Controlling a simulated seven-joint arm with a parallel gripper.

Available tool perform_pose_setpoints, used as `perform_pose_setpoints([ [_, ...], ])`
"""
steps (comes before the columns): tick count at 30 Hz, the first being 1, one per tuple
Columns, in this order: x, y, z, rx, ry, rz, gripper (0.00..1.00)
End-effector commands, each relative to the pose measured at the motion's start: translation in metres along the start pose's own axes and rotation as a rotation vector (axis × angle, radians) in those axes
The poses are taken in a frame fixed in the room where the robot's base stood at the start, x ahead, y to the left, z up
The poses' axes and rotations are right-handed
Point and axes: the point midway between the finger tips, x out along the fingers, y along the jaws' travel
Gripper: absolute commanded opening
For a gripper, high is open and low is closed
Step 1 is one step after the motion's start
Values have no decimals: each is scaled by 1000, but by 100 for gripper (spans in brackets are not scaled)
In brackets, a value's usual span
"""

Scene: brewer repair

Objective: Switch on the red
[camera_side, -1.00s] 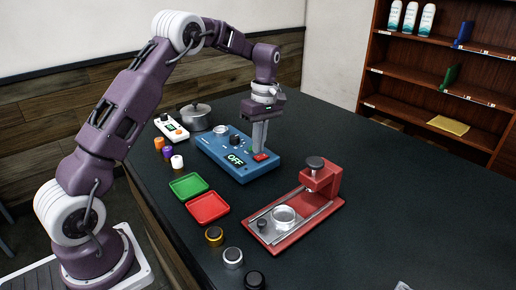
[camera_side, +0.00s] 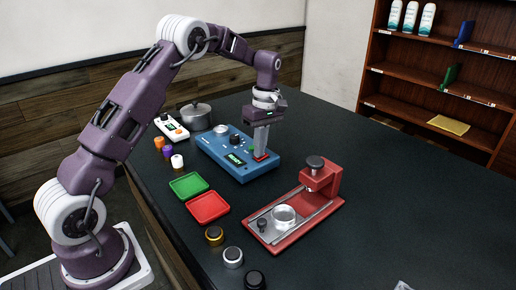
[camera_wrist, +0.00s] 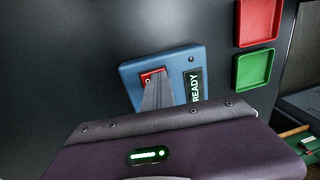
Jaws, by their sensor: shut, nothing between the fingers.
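The blue box (camera_side: 232,168) stands on the dark table. It has a red switch (camera_side: 261,155) at its front right, a black knob, a round metal disc and a small display (camera_side: 236,158).
A red press-like device (camera_side: 320,178) stands to the right. A green tray (camera_side: 188,186) and a red tray (camera_side: 208,207) lie in front of the box. A white panel (camera_side: 171,127), a pot (camera_side: 195,117) and several small caps stand to the left.

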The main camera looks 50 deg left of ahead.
Motion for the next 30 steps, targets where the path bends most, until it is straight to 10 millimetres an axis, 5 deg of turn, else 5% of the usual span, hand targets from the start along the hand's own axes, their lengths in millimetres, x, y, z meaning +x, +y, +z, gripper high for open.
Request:
perform_pose_setpoints([
  [17,-8,7,0,1,0,2,0],
  [30,-102,-16,0,1,1,5,0],
])
